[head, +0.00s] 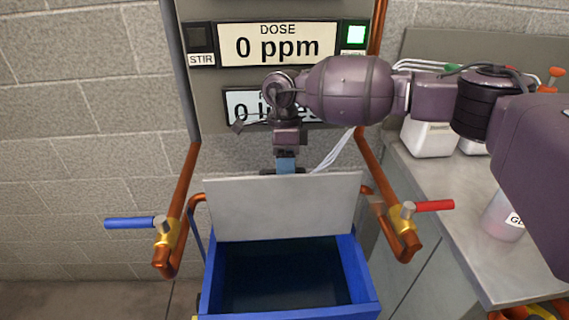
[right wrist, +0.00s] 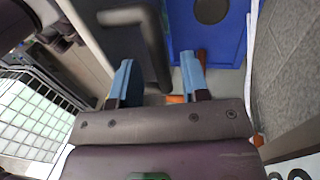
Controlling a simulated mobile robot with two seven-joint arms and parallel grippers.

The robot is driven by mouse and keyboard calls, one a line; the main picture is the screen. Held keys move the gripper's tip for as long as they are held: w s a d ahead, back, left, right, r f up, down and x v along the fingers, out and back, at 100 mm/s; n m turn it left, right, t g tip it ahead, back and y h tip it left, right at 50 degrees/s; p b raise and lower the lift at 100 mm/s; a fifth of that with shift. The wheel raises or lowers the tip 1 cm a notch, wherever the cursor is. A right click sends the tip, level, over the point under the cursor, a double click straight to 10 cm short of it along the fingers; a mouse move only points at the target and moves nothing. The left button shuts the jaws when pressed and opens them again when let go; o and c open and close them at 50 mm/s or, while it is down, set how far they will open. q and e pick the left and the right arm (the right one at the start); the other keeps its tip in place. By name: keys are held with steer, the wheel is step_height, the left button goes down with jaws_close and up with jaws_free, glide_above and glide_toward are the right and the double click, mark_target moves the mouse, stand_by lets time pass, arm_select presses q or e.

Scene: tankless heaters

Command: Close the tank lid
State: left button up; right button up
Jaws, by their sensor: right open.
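The blue tank (head: 362,275) stands at the bottom middle of the head view, open at the top with a dark inside. Its flat grey lid (head: 283,210) stands raised, nearly upright, at the tank's back edge. My right gripper (head: 286,168) points down just behind the lid's top edge, its lower part hidden by the lid. In the right wrist view, its two blue fingers (right wrist: 158,80) are spread with nothing between them. I cannot tell whether they touch the lid. A blue panel (right wrist: 235,45) with a dark round spot shows beyond them. My left gripper is not in view.
Copper pipes with a blue-handled valve (head: 130,222) and a red-handled valve (head: 433,206) flank the tank. A dose display (head: 278,45) is on the panel behind. A counter (head: 440,215) with white containers stands at right. A block wall (head: 80,130) is at left.

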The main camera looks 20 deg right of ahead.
jaws_close()
stand_by(0.3)
